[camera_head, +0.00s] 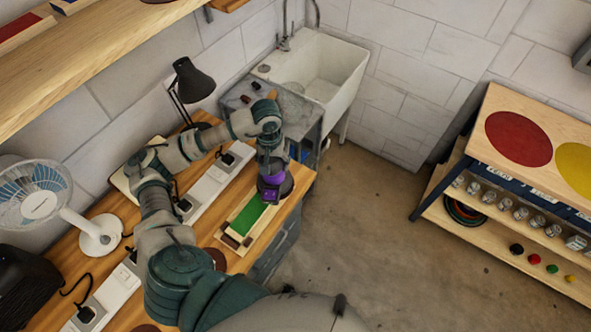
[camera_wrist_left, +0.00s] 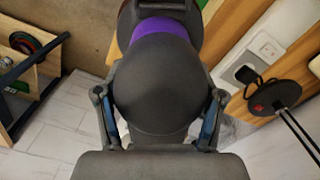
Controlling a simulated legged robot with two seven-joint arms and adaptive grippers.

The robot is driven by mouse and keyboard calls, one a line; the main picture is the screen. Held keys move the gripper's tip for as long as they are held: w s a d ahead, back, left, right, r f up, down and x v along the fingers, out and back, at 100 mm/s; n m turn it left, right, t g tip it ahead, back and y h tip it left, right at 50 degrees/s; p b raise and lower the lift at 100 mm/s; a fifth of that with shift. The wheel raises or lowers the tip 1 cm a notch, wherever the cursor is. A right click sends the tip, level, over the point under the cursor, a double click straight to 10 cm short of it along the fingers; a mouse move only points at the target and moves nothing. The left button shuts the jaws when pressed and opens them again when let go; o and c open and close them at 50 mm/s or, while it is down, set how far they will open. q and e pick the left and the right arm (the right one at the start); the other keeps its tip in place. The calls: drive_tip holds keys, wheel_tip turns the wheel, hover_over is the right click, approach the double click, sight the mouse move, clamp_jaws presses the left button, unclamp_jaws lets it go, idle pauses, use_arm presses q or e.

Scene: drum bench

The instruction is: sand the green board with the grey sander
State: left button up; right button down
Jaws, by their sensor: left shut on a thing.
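The sander (camera_head: 273,188) is dark grey with a purple middle band. The green board (camera_head: 248,214) lies in a light wooden holder on the workbench. The sander is upright over the board's far right end and hides that end; I cannot tell if it touches the board. My left gripper (camera_head: 271,166) reaches down from above and is shut on the sander's top. In the left wrist view the sander's round dark grey top (camera_wrist_left: 163,85) fills the space between the two fingers of my left gripper (camera_wrist_left: 160,125). My right gripper is not in view.
A white power strip (camera_head: 208,186) with plugs runs along the workbench (camera_head: 215,258) behind the board. A black lamp (camera_head: 190,82) stands at the back and a white fan (camera_head: 95,235) at the left. A sink (camera_head: 325,70) is beyond the bench's far end. A shelf unit (camera_head: 530,180) is at the right.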

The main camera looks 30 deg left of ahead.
use_arm(q)
drive_tip(key=shift+s+a+r, duration=0.45)
drive_tip(key=shift+a+r, duration=0.2)
drive_tip(key=shift+a, duration=0.1)
drive_tip(key=shift+s+a+r+n, duration=0.2)
drive_tip(key=shift+s+a+n, duration=0.05)
drive_tip(key=shift+a+n, duration=0.15)
drive_tip(key=shift+w+d+f, duration=0.1)
drive_tip(key=shift+w+f, duration=0.05)
drive_tip(key=shift+f, duration=0.75)
drive_tip(key=shift+a+f+b, duration=0.2)
drive_tip(key=shift+f+b, duration=0.55)
drive_tip(key=shift+f, duration=0.3)
drive_tip(key=shift+f+b, duration=0.5)
drive_tip(key=shift+f, duration=0.7)
drive_tip(key=shift+d+f, duration=0.1)
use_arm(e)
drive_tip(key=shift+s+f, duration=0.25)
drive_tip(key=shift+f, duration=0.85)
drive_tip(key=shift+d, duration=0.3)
use_arm(q)
drive_tip(key=shift+f, duration=0.2)
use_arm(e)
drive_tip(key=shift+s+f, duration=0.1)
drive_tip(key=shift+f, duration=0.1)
